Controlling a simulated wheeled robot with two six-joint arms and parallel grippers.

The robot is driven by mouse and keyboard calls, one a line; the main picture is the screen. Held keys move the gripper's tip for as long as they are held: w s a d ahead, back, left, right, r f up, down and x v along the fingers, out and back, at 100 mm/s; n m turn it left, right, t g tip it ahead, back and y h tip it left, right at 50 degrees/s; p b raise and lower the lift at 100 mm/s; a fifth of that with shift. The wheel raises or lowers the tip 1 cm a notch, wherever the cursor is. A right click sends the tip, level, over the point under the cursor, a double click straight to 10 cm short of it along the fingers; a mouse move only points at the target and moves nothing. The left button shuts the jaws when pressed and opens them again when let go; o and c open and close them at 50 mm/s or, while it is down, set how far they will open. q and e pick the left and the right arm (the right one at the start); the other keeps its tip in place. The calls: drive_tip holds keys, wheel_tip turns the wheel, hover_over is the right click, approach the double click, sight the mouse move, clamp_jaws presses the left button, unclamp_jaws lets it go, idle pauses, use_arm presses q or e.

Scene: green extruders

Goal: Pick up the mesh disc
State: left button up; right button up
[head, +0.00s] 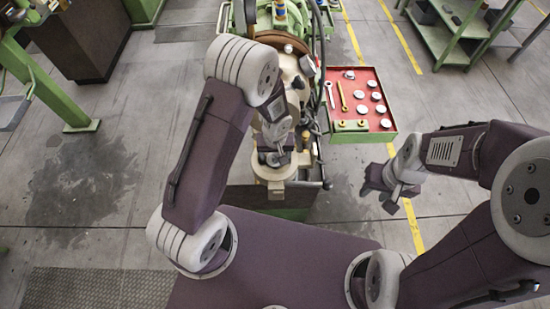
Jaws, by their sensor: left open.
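Several small pale round discs lie on the red top of a green-sided tray (366,137), right of the green machine; one disc (381,109) is near its right side. They are too small to tell which is a mesh disc. My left gripper (275,158) is open, pointing down over the cream-coloured front end of the machine (268,173), left of the tray. Whether it touches anything there is hard to see. My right gripper (390,195) hangs over the floor below the tray, apart from it; its finger gap is unclear.
On the tray also lie a pale wrench (330,93), a yellow wrench (342,95) and a green block with yellow rings (350,126). A green shelf cart (450,45) stands at top right, a dark cabinet (85,35) at top left.

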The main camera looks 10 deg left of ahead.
use_arm(q)
drive_tip(key=shift+f, duration=0.9)
drive_tip(key=c, duration=1.5)
